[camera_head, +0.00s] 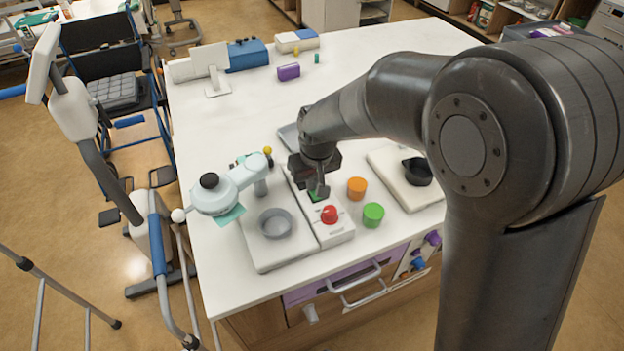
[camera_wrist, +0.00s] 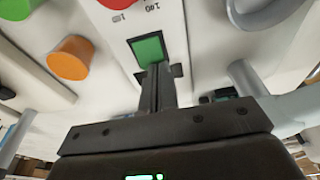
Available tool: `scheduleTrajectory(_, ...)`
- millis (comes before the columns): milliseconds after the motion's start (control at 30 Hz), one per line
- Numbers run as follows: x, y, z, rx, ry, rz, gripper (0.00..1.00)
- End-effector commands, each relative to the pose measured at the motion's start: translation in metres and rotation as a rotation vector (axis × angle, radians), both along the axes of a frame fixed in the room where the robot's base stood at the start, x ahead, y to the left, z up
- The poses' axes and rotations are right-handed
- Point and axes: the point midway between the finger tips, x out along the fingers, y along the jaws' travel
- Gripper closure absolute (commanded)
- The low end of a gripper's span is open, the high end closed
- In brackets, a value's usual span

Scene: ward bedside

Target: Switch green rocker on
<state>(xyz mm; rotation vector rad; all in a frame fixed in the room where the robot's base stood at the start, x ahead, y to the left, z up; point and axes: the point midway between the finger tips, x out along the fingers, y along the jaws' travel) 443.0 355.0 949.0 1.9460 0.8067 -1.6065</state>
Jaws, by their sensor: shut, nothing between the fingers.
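The green rocker (camera_wrist: 148,48) is a square green switch in a dark frame on a pale panel, with small printed marks beside it in the wrist view. In the head view, a sliver of the green rocker (camera_head: 314,197) shows beside my gripper (camera_head: 319,190). My gripper (camera_wrist: 160,68) is shut and empty. Its fingertips are at the rocker's near edge in the wrist view and cover part of it; I cannot tell whether they touch. Which way the rocker is tipped is not clear.
A red knob (camera_head: 329,214) sits on the same panel, close to my gripper. The table's (camera_head: 400,52) far part has free room.

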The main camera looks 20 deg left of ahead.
Motion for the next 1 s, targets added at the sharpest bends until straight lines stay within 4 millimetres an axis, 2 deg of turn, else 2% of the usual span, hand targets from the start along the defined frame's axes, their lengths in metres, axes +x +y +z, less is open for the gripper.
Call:
scheduleTrajectory(167, 0.003, 0.003, -0.006, -0.044, 0.045, 0.0, 1.0)
scheduleTrajectory(1000, -0.009, -0.009, -0.002, -0.045, 0.045, 0.0, 1.0)
